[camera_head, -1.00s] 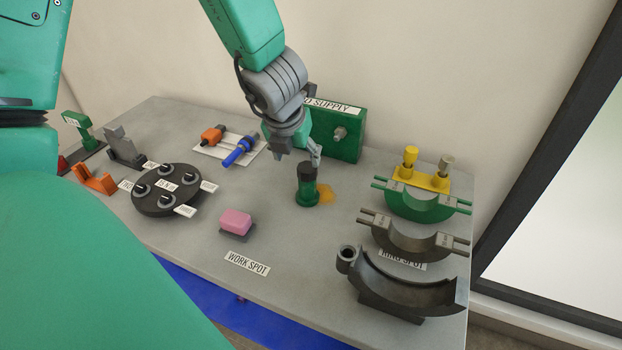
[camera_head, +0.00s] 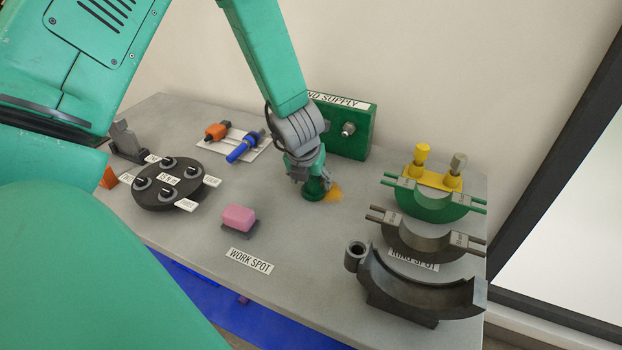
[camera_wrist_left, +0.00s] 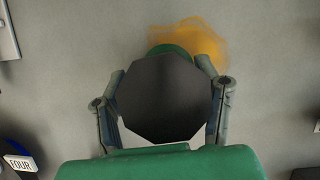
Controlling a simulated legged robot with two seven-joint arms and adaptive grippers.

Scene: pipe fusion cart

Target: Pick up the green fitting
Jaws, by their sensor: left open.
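The green fitting (camera_head: 315,194) stands upright on the table, with a green lower part and a dark upper part. My left gripper (camera_head: 310,176) is over it from above and hides most of its upper part in the head view. In the left wrist view, the fitting's dark top (camera_wrist_left: 163,97) fills the space between the two fingers of my left gripper (camera_wrist_left: 163,78), with a green edge showing beyond it. The fingers are open, one on each side of the fitting. Whether they touch it I cannot tell. My right gripper is not in view.
An orange stain (camera_head: 334,193) lies beside the fitting. Behind stands a green supply box (camera_head: 350,132). Half-ring clamps, such as the dark one (camera_head: 425,298), stand at right. A pink block (camera_head: 238,217) and a round dark plate (camera_head: 152,196) are at left.

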